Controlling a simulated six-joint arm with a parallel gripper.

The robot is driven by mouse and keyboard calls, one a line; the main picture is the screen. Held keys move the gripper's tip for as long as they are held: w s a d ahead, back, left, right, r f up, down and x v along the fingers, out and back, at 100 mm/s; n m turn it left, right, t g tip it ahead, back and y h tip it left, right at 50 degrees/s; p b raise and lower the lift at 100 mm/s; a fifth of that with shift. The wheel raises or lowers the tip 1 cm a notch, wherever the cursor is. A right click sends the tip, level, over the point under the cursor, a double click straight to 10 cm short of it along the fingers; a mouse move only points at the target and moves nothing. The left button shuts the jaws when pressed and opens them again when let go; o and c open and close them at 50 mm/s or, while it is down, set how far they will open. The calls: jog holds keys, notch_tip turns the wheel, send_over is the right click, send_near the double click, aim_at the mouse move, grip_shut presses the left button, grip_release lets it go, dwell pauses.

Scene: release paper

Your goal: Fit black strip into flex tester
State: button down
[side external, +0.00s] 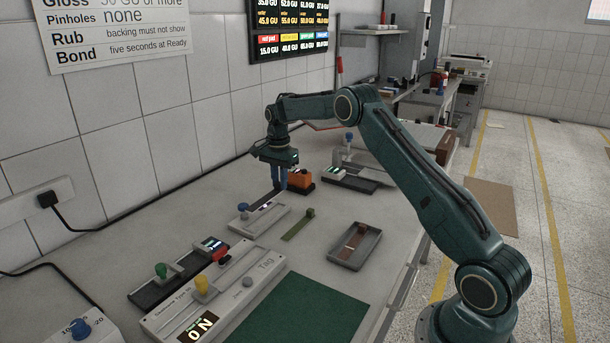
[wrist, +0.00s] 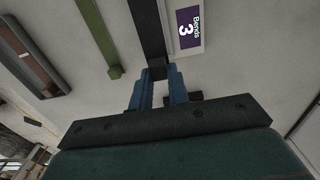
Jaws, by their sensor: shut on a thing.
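My gripper (side external: 281,181) is shut on one end of a black strip (side external: 265,199). In the wrist view, the blue fingertips (wrist: 158,75) pinch the strip (wrist: 148,30), which runs away from them to the top edge. The flex tester (side external: 262,221) is a pale, low block with a blue knob (side external: 242,209). Its purple "Bends 3" display (wrist: 187,28) shows beside the strip in the wrist view. The strip slants down over the tester's back part. I cannot tell whether its far end touches the tester or is seated in it.
A green strip (side external: 298,224) lies loose right of the tester. A grey tray (side external: 340,258) holding a brown strip (side external: 354,240) is farther right. An orange device (side external: 299,180) stands just behind my gripper.

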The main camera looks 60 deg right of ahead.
aim_at(281, 206)
jog(key=shift+f, duration=0.1)
jog(key=shift+f, duration=2.7)
jog(key=shift+f, duration=0.3)
jog(key=c, duration=1.3)
grip_release()
jog(key=shift+c, duration=0.2)
jog(key=shift+s, duration=0.1)
notch_tip(281, 206, up, 12)
jog(key=shift+r, duration=0.3)
